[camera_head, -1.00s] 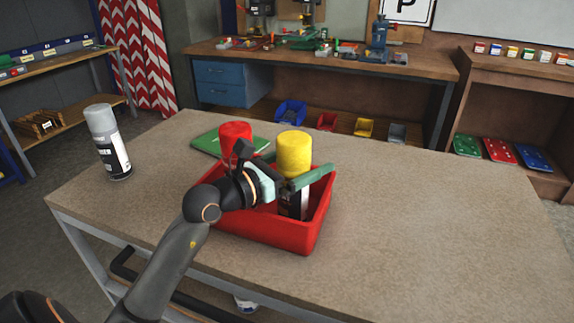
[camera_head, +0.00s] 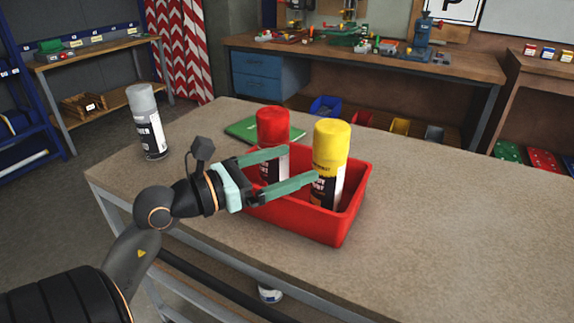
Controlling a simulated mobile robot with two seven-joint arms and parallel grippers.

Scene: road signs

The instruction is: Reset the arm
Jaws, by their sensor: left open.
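My left gripper (camera_head: 300,165) is open, its two green fingers reaching over the near left side of the red bin (camera_head: 296,222). Its fingertips are close to the yellow-capped spray can (camera_head: 330,150), which stands in the bin. A red-capped spray can (camera_head: 272,128) also stands in the bin, behind the fingers and partly hidden by them. I cannot tell whether the fingers touch either can. My right gripper is not in view.
A grey spray can (camera_head: 148,122) stands at the table's left end. A green flat item (camera_head: 248,131) lies behind the bin. The table (camera_head: 450,215) is clear on the right. A workbench (camera_head: 380,62) with tools stands behind.

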